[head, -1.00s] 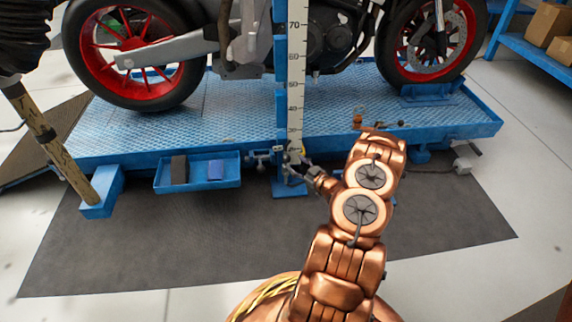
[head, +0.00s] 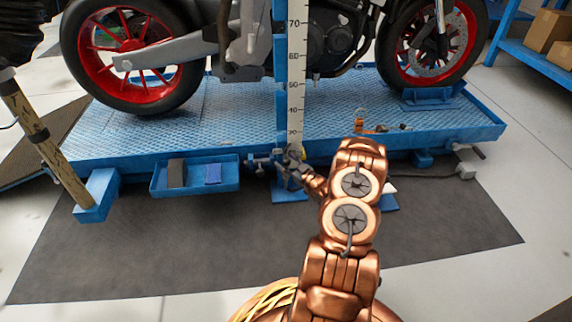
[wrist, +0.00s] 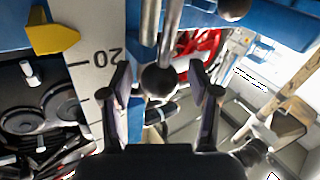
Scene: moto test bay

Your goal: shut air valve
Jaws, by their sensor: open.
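In the wrist view, a black ball knob (wrist: 160,80) on a bright metal rod sits between the two open fingers of my gripper (wrist: 165,82). It looks like the air valve's lever, but I cannot tell for certain. The fingers stand apart on either side of the knob, with no clear contact. In the head view my gripper (head: 287,160) is at the front edge of the blue lift, by the foot of the ruler post. Small metal fittings (head: 262,162) show just left of it. The valve body is not clear.
A ruler post (head: 297,75) rises behind my gripper; a yellow pointer (wrist: 52,38) lies beside its scale. A blue tray (head: 196,189) hangs to the left. A motorcycle (head: 330,35) stands on the lift (head: 225,120). A second black knob (wrist: 232,8) is near. The dark mat (head: 150,245) is clear.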

